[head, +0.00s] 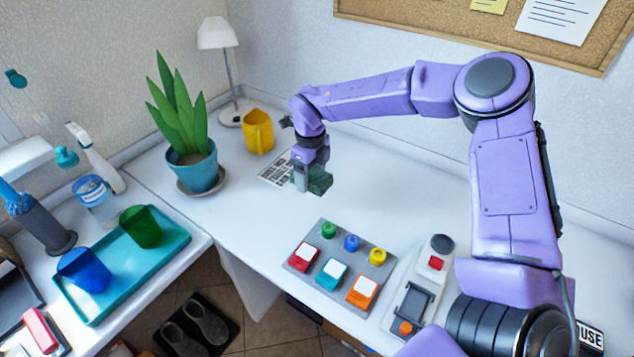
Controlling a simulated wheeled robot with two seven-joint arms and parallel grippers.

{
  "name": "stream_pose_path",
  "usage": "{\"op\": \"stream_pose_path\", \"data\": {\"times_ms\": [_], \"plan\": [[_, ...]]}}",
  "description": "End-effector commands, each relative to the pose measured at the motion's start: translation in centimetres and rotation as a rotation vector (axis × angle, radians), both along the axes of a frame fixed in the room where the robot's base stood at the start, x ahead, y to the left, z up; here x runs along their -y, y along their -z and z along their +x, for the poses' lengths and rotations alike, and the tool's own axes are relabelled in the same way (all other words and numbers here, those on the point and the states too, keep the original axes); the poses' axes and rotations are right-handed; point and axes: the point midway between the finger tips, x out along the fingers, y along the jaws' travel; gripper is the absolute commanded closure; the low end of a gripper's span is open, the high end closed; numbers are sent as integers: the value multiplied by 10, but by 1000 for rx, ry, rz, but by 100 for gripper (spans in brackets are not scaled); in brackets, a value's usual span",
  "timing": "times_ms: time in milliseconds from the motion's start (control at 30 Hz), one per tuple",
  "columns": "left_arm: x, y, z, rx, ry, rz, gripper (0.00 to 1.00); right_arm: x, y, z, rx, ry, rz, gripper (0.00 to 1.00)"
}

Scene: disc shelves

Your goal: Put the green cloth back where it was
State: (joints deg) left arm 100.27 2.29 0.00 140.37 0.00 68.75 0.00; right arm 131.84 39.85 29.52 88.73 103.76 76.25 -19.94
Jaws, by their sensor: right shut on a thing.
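The green cloth (320,182) is a small dark green bundle at the tips of my right gripper (302,183), over the white desk (240,215) near its back. My right gripper points down and is shut on it. Part of the cloth is hidden behind the fingers. I cannot tell whether it touches the desk. A printed card (276,170) lies just left of the gripper. My left gripper is not in the picture.
A potted plant (184,135), yellow mug (258,132) and lamp (217,34) stand left of the gripper. A button panel (342,267) and a grey device (418,290) sit in front. A teal tray (125,260) with cups is at left. The desk between gripper and panel is clear.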

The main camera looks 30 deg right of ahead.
Motion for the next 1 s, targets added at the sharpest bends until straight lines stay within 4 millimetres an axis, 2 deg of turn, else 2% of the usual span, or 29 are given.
{"op": "stream_pose_path", "data": {"times_ms": [67, 100, 233, 433, 600, 1000], "plan": [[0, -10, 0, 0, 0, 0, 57, 18, 8, 16, -3, 4, -3, 60], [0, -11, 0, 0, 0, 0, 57, 24, 19, 22, -5, 1, -3, 60], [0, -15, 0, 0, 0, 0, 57, 39, 47, 37, -3, -2, -2, 60], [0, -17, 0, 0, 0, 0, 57, 52, 70, 50, -1, -3, -2, 60], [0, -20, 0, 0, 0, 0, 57, 52, 97, 51, -1, -5, -1, 60], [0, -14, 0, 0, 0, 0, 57, 52, 106, 51, 1, -4, 0, 60]]}}
